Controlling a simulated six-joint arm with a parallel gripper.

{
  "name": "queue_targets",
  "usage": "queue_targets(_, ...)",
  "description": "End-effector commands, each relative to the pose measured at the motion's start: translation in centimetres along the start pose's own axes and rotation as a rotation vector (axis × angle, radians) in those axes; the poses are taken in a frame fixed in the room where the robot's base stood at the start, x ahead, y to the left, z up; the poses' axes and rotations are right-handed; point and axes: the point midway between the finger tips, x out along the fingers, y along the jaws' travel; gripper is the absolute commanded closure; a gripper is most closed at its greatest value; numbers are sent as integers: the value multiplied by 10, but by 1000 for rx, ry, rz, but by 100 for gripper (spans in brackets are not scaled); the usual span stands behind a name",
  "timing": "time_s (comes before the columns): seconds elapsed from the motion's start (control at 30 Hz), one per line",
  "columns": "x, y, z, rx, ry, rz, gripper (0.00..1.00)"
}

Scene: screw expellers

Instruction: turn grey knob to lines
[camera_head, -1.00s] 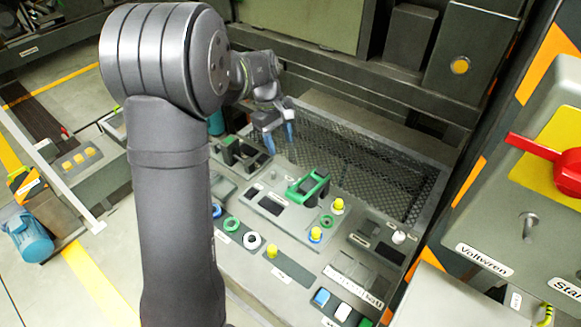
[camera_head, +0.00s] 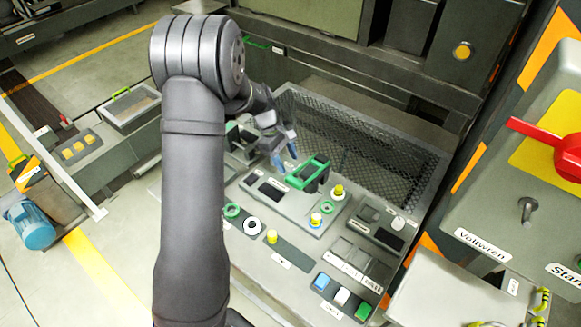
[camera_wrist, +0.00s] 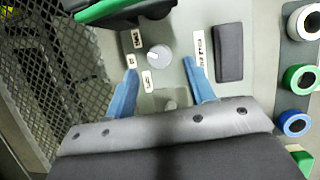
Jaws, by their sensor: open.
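The grey knob (camera_wrist: 158,57) is a small round dial on the panel with a pale pointer mark, seen in the wrist view. In the head view my gripper (camera_head: 284,158) hangs over the panel's back left, and I cannot make out the knob there.
A green handle (camera_head: 307,174) stands close to the right of my gripper. A mesh guard (camera_head: 360,150) rises behind the panel. Yellow buttons, ring buttons and a dark rectangular pad (camera_wrist: 229,52) lie nearby. A red switch (camera_head: 570,155) is far right.

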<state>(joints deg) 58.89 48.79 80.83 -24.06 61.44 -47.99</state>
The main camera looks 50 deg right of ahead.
Motion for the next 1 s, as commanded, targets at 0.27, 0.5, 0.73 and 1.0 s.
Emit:
queue_targets(0.27,33,0,0,0,0,0,50)
queue_targets(0.5,38,0,0,0,1,1,50)
queue_targets(0.73,37,0,0,0,1,1,74)
queue_targets(1.0,37,0,0,6,1,-1,95)
